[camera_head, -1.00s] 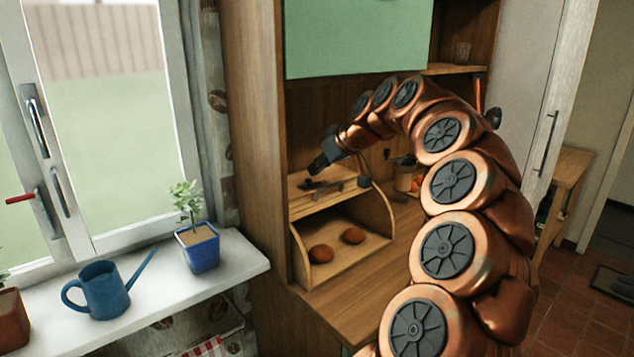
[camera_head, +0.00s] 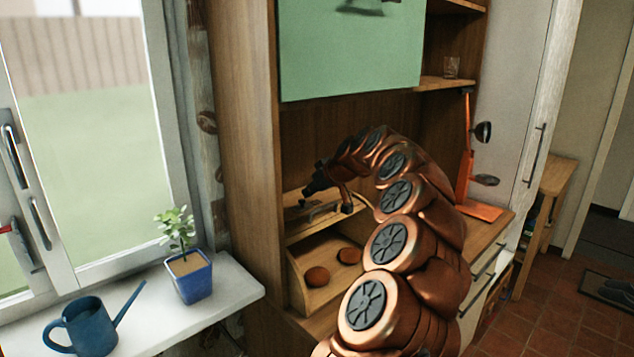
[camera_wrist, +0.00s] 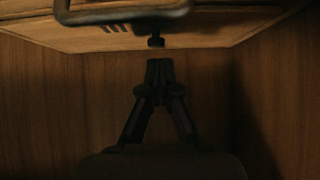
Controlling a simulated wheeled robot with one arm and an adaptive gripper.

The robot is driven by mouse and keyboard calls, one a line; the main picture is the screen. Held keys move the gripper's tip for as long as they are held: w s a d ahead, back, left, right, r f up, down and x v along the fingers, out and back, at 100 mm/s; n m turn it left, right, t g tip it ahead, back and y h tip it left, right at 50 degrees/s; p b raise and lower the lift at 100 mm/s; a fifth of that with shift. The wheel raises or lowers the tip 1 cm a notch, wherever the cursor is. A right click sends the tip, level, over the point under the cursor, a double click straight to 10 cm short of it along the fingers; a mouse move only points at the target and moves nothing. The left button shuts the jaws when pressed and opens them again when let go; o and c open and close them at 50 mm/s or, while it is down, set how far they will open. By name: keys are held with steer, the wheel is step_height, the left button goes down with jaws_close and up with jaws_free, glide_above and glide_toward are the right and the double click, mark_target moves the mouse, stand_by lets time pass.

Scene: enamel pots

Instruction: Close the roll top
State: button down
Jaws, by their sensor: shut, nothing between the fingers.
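The wooden bread box (camera_head: 297,271) stands on the cabinet counter with its front open. Two brown bread rolls, one at the left (camera_head: 317,276) and one at the right (camera_head: 349,256), lie inside. The roll top (camera_head: 298,224) is up at the top of the box, with a dark handle (camera_head: 326,210) on it. My gripper (camera_head: 305,199) is shut and empty, just above and behind the handle. In the wrist view my closed fingertips (camera_wrist: 158,66) point at a small dark knob under the wooden panel (camera_wrist: 215,36). I cannot tell whether they touch it.
A green cabinet panel (camera_head: 350,50) hangs above. An orange stand (camera_head: 466,165) is on the counter at the right. A blue plant pot (camera_head: 192,281) and a blue watering can (camera_head: 92,328) stand on the white windowsill. A glass (camera_head: 451,67) sits on a shelf.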

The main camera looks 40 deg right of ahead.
mark_target(309, 218)
steer(key=shift+w+f, duration=0.4)
steer(key=shift+w, duration=0.1)
steer(key=shift+s+f, duration=0.15)
steer(key=shift+s, duration=0.6)
steer(key=shift+s+a+f+p, duration=0.1)
steer(key=shift+s+f+p, duration=0.65)
steer(key=shift+s, duration=0.3)
steer(key=shift+s+f+b, duration=0.1)
steer(key=shift+f+b, duration=0.1)
steer(key=shift+b, duration=0.4)
